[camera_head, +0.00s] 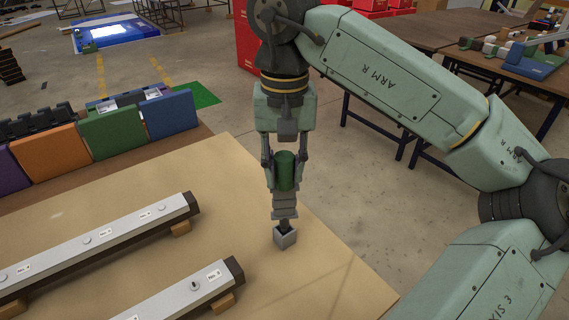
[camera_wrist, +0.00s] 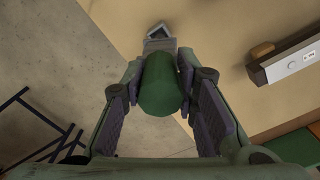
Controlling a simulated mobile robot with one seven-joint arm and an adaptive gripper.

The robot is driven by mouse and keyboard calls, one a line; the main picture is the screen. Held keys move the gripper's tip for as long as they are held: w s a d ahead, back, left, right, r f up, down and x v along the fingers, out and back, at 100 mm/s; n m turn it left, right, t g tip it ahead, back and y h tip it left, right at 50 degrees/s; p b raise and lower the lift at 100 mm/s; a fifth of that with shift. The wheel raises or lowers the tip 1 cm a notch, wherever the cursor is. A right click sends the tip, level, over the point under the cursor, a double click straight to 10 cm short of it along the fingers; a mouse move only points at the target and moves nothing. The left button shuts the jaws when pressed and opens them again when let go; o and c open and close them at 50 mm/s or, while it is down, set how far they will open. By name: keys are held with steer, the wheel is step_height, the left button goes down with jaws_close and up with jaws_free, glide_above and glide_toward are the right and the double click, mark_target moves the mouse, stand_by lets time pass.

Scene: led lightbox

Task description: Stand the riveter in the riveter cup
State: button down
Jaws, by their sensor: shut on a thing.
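The riveter has a green rounded body (camera_head: 285,172), which my gripper (camera_head: 285,188) holds between its fingers. The green body also shows in the wrist view (camera_wrist: 160,84), between the two fingers of my gripper (camera_wrist: 163,100).
Two long light-grey bars with dark ends (camera_head: 105,236) (camera_head: 190,292) lie on small wooden blocks on the tan tabletop (camera_head: 310,285), left of the cup. Coloured panels (camera_head: 113,133) stand along the back left edge. The tabletop's right edge is close to the cup.

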mark_target(284, 181)
steer(key=shift+f+b, duration=1.15)
steer(key=shift+f, duration=0.45)
steer(key=c, duration=1.2)
jaws_free()
step_height(284, 181, up, 12)
steer(key=shift+r, duration=0.1)
